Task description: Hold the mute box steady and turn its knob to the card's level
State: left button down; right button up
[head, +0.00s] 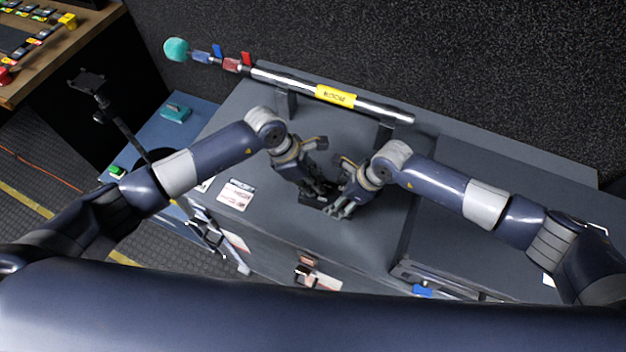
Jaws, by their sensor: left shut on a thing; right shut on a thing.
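The mute box (311,200) is a small dark box on the grey desk, mostly covered by my two hands. Its knob is hidden or too small to make out. My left gripper (322,189) is shut at the top and back of the box. My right gripper (338,211) is shut at the right end of the box, its fingers pointing down toward the front. Which of them is on the knob cannot be told. A white card (236,195) with small print lies flat on the desk to the left of the box; its text is unreadable.
A chrome bar with a yellow label (335,96) runs along the back of the desk. A blue surface with a teal block (175,113) and green button (117,172) lies left.

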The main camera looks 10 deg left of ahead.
pick_arm(q)
jog(key=c, duration=1.4)
grip_release()
jog(key=shift+r, duration=0.1)
jog(key=v, duration=1.2)
jog(key=shift+d, duration=0.1)
pick_arm(e)
jog(key=o, duration=1.3)
jog(key=shift+o, duration=0.2)
